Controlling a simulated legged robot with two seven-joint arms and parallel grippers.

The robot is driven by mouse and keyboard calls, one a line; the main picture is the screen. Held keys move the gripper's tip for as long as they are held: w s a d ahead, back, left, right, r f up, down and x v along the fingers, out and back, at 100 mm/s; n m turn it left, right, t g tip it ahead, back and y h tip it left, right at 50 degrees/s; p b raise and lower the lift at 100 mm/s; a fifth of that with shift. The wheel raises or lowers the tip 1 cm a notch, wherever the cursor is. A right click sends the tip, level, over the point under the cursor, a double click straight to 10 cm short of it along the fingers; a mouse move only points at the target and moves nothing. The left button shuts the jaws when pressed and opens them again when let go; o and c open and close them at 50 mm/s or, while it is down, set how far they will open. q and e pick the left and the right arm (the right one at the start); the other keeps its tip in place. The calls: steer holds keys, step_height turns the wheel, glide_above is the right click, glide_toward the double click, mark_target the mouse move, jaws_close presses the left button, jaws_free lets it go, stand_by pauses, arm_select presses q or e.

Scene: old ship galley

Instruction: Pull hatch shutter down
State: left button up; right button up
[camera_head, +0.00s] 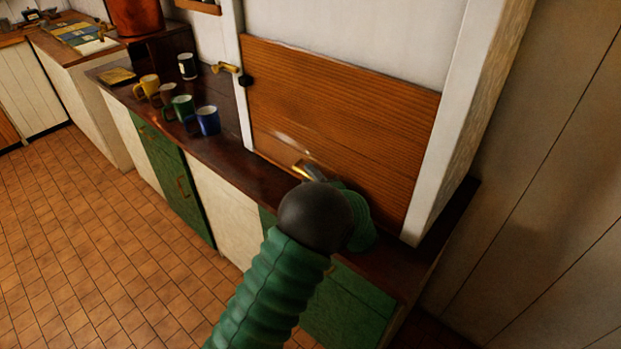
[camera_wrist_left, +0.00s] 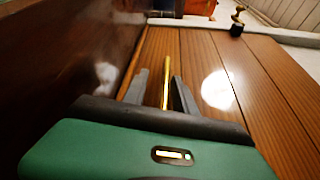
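The wooden hatch shutter (camera_head: 345,120) is a brown panel between white posts, with white boarding above it. Its lower edge appears at or close to the dark counter. A brass handle (camera_head: 303,168) sits low on it. My left gripper is mostly hidden behind my dark round arm joint in the head view. In the left wrist view, my left gripper (camera_wrist_left: 162,80) has its two fingers apart, on either side of the brass handle (camera_wrist_left: 166,70), with gaps showing. The shutter's planks (camera_wrist_left: 215,75) fill the right side there. My right gripper is in neither view.
Several mugs, including a blue mug (camera_head: 208,120) and a yellow mug (camera_head: 148,86), stand on the dark counter (camera_head: 225,150) to the left. A brass latch (camera_head: 227,67) is on the left post. The tiled floor (camera_head: 90,220) is clear.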

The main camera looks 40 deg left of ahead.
arm_select(q)
steer(key=shift+s+d+r, duration=0.15)
steer(key=shift+s+d, duration=0.05)
steer(key=shift+d, duration=0.15)
steer(key=p+v, duration=0.1)
steer(key=v, duration=1.5)
steer(key=shift+w+p, duration=0.15)
steer(key=shift+p, duration=0.15)
steer(key=shift+a+f, duration=0.1)
steer(key=shift+f, duration=0.1)
